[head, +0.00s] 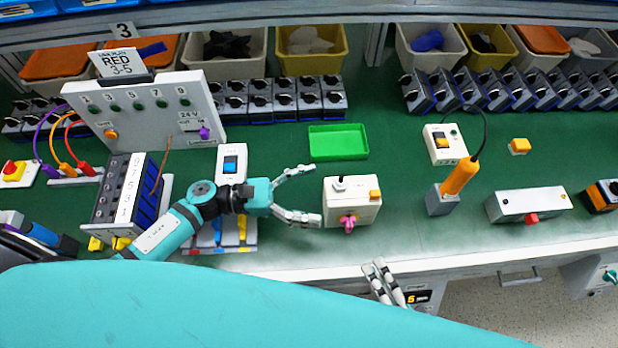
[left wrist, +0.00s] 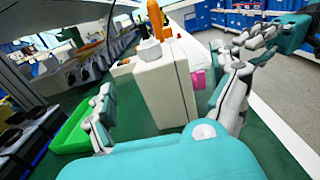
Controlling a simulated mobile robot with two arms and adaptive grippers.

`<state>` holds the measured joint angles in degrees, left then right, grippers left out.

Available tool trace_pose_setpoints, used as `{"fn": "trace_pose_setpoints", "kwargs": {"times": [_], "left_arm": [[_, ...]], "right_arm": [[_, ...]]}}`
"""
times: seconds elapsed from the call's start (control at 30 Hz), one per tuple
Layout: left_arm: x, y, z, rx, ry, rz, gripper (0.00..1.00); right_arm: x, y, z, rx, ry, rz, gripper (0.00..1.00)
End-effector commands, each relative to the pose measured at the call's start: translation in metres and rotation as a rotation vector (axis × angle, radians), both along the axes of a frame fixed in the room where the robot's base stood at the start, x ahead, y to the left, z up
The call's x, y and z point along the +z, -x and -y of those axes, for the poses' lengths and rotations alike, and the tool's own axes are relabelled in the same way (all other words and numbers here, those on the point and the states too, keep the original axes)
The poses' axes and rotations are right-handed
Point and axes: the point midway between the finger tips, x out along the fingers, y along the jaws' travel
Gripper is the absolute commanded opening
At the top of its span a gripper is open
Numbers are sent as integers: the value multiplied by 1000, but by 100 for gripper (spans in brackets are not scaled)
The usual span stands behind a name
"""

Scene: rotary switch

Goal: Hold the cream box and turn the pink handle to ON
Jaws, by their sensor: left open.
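In the left wrist view the box (left wrist: 163,90) stands ahead between the spread fingers, with the pink handle (left wrist: 198,79) beside the right finger. My right gripper (head: 384,282) is in front of the bench edge, away from the box; its opening is unclear.
An empty green tray (head: 338,142) lies behind the box. A white switch box (head: 232,160) stands behind my left arm. An orange tool (head: 460,176) in a grey stand and a grey box with a red button (head: 530,204) are to the right.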

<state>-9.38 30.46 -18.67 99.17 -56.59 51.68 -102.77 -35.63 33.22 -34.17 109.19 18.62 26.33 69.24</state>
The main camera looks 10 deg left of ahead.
Motion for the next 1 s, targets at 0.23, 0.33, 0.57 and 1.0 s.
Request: {"fn": "trace_pose_setpoints", "kwargs": {"times": [0.23,0.33,0.57,1.0], "left_arm": [[3,-15,46,-2,3,4,94],[2,-19,58,0,1,3,94],[2,-23,71,0,1,1,94],[2,-23,71,0,-1,2,71]], "right_arm": [[0,0,0,0,0,0,38],[0,0,0,0,0,0,38],[0,0,0,0,0,0,38],[0,0,0,0,0,0,38]]}}
